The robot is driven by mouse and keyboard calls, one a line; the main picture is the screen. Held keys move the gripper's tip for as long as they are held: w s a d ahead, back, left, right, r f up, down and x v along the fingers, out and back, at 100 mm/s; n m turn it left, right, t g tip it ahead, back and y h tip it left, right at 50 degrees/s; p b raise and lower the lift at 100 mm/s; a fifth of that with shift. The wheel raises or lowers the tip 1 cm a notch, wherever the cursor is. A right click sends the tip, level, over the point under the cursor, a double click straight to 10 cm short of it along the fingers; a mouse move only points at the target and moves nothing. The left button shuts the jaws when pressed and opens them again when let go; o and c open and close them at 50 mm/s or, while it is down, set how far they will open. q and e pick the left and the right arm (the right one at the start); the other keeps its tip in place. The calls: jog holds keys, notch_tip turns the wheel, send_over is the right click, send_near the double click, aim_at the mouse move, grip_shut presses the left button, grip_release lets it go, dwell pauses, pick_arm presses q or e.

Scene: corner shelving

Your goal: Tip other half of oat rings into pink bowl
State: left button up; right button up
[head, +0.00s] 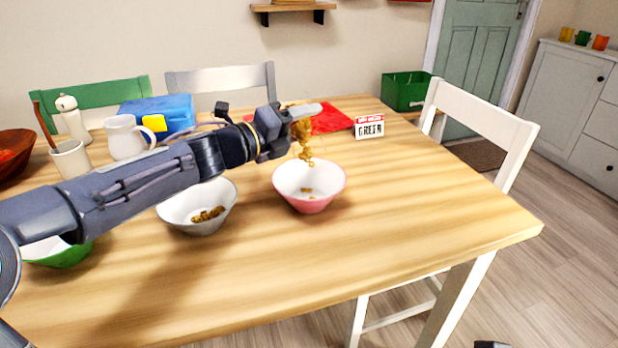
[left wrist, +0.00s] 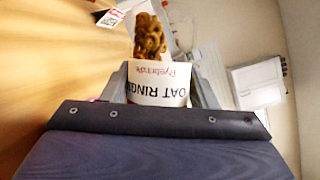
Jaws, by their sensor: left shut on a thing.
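My left gripper (head: 285,118) is shut on the oat rings container (left wrist: 158,84), which has a white label reading "OAT RINGS". The container is tipped above the pink bowl (head: 308,204). Brown oat rings (head: 304,153) are pouring from it in a stream towards the bowl. Some rings lie on the bowl's bottom. In the left wrist view a clump of oat rings (left wrist: 149,36) shows at the container's mouth. The container is mostly hidden by the gripper in the head view.
A white bowl (head: 180,221) with some oat rings stands left of the pink bowl, and a green bowl (head: 62,260) stands further left, under my arm. A small sign (head: 369,127), a red cloth (head: 333,119) and a blue box (head: 172,110) are behind. The table's right side is clear.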

jog(key=shift+f+b, duration=1.35)
jog(key=shift+f, duration=0.05)
dwell(0.8)
